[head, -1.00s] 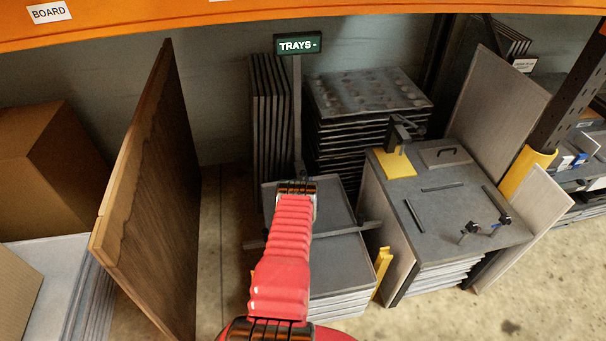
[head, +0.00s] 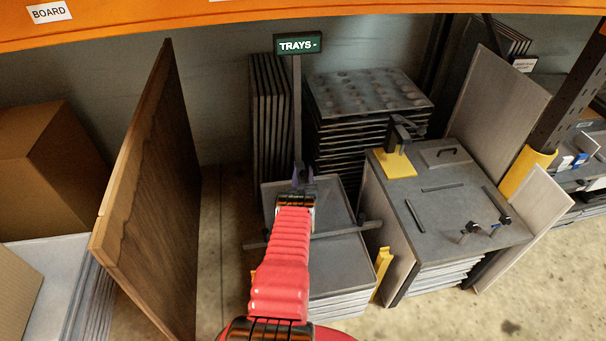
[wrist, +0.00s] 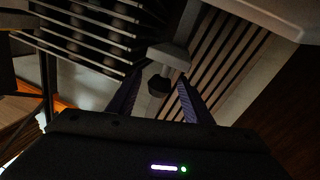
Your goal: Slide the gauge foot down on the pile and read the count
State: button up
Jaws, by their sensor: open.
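The gauge post (head: 297,115) stands behind the tray pile (head: 340,270), with a dark sign (head: 297,44) on top reading "TRAYS -". A grey cross bar (head: 345,230) lies across the pile; whether it is the gauge foot I cannot tell. My gripper (head: 303,175) is in front of the post, above the pile's back part, its purple fingers spread. In the wrist view (wrist: 162,78) the fingers stand either side of a grey block with a dark knob (wrist: 160,85). No contact is visible. My arm hides part of the pile.
A tall brown board (head: 155,190) leans at the left. Behind are stacked dark trays (head: 368,92) and upright panels (head: 268,120). A grey bench top (head: 445,210) with a yellow-based clamp (head: 396,163) stands right. An orange shelf beam (head: 200,25) crosses above.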

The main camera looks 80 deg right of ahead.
jog(key=shift+c, duration=0.4)
grip_shut()
